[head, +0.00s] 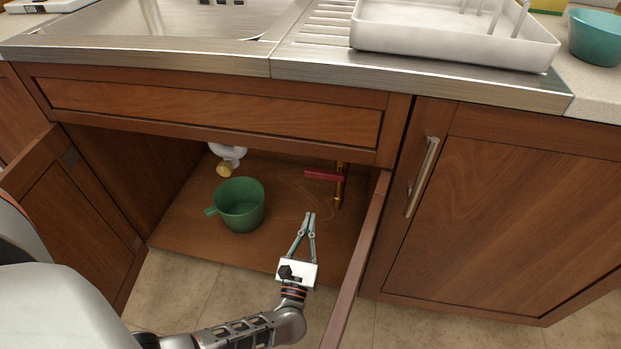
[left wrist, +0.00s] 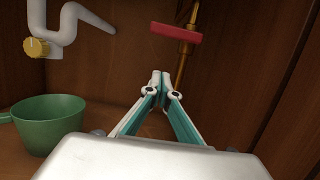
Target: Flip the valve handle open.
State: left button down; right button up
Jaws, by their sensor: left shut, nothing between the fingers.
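The red valve handle (head: 324,175) sits crosswise on a brass pipe (head: 339,188) inside the open under-sink cabinet. In the left wrist view the red handle (left wrist: 176,32) lies roughly level, its long part to the left of the pipe (left wrist: 184,65). My left gripper (head: 310,214) is inside the cabinet, below and in front of the handle. In the left wrist view its fingertips (left wrist: 160,75) are together and empty, apart from the handle, with the handle above them in the picture. My right gripper is not in view.
A green pot-like cup (head: 239,205) stands on the cabinet floor left of my gripper. A white drain pipe (head: 228,153) with a yellow cap hangs behind it. Open cabinet doors flank the opening, the right one (head: 358,262) close to my wrist. The sink counter (head: 270,60) is above.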

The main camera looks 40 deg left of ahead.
aim_at(325, 175)
pick_arm(q)
jog(key=w+a+r+p, duration=0.1)
jog(key=w+a+r, duration=0.2)
jog(key=w+r, duration=0.3)
jog(key=shift+w+a, duration=0.2)
jog(key=shift+w, duration=0.3)
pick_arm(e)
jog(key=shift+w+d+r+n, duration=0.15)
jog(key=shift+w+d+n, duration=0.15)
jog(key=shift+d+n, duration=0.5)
pick_arm(q)
jog(key=shift+r, duration=0.1)
